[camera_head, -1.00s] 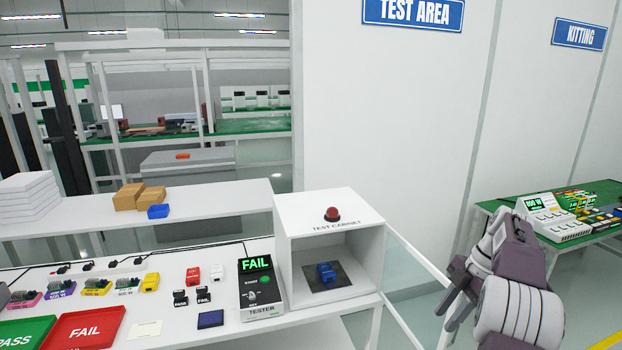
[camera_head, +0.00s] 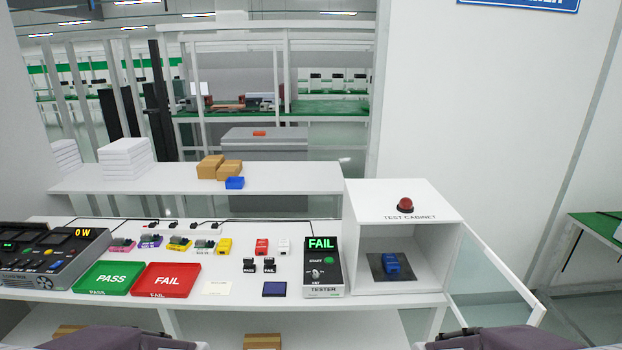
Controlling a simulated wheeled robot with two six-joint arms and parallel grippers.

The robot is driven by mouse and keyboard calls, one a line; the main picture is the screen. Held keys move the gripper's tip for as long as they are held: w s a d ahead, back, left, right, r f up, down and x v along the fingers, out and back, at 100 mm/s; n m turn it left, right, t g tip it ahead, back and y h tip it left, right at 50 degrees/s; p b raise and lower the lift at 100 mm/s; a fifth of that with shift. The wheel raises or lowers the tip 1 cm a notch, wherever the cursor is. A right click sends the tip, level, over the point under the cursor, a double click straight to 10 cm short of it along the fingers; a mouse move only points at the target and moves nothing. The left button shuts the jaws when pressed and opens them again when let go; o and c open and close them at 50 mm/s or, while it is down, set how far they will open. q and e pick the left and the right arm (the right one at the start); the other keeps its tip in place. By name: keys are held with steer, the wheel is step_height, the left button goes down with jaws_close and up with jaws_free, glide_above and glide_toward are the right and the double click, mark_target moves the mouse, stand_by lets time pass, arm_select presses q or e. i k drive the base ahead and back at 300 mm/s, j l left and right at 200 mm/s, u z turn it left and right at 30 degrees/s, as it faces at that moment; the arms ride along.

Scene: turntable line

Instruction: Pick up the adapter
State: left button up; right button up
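A small blue block-shaped device (camera_head: 392,264) sits on a dark pad inside the open test cabinet (camera_head: 352,262); it may be the adapter, but no label shows. I cannot tell which piece is named the adapter. Only parts of my two arms show at the bottom edge. Both grippers are out of view.
The tester (camera_head: 322,268) reads FAIL beside the cabinet. The cabinet's clear door stands open to the right. A green PASS tray (camera_head: 110,293) and a red FAIL tray (camera_head: 166,293) lie at the bench front. A power unit (camera_head: 50,262) stands at far left.

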mark_target(391, 262)
steer(key=i+l+z, duration=0.1)
steer(key=l+z, duration=0.25)
steer(key=i+l+z, duration=0.15)
steer(key=l+z, duration=0.2)
steer(key=i+l+z, duration=0.2)
steer(key=l+z, duration=0.15)
steer(key=i+l+u, duration=0.4)
steer(key=l, duration=0.25)
steer(key=i+l+u, duration=0.2)
steer(key=l, duration=0.15)
steer(key=i+l+u, duration=0.1)
steer(key=l+u, duration=0.2)
steer(key=u, duration=0.2)
steer(key=l+u, duration=0.35)
steer(key=u, duration=0.15)
steer(key=k, duration=0.25)
steer(key=j+z, duration=0.25)
steer(key=j, duration=0.65)
steer(key=j+z, duration=0.25)
steer(key=j, duration=0.65)
steer(key=i+j+z, duration=0.1)
steer(key=i+j, duration=0.6)
steer(key=j, duration=0.1)
